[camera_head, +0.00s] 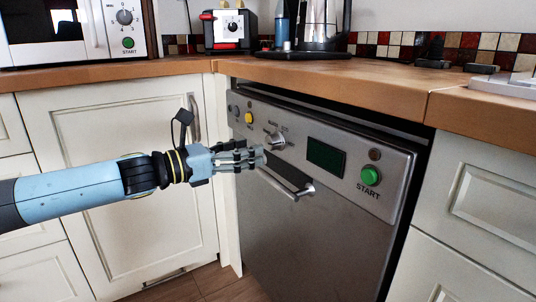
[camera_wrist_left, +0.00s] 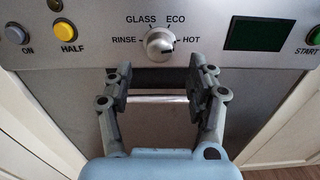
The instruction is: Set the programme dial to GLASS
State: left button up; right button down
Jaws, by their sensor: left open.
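The programme dial (camera_head: 275,141) is a silver knob on the dishwasher's (camera_head: 300,220) front panel. In the left wrist view the dial (camera_wrist_left: 158,44) sits centred, with RINSE, GLASS, ECO and HOT around its upper side. I cannot tell for certain which label its pointer faces. My left gripper (camera_head: 258,157) is open and empty, just below and in front of the dial. In the left wrist view the two fingers of the gripper (camera_wrist_left: 164,76) are spread wide below the dial, apart from it. My right gripper is not in view.
A bar handle (camera_head: 285,184) crosses the door below the dial. A dark display (camera_head: 325,156) and the green START button (camera_head: 371,176) are to the right. The yellow HALF button (camera_wrist_left: 65,28) and grey ON button (camera_wrist_left: 16,33) are to the left. The wooden worktop (camera_head: 350,84) overhangs the panel.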

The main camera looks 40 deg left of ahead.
aim_at(267, 144)
pick_arm(q)
jog(key=b+x, duration=0.1)
jog(key=x, duration=0.2)
jog(key=shift+w, duration=0.35)
jog(key=shift+x, duration=0.8)
jog(key=shift+w+d+p, duration=0.2)
jog(key=shift+w+p, duration=0.1)
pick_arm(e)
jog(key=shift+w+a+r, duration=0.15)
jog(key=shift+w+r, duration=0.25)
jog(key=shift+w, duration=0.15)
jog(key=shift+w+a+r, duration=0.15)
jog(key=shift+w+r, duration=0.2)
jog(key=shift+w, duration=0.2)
pick_arm(q)
jog(key=c, duration=1.1)
jog(key=shift+c, duration=0.2)
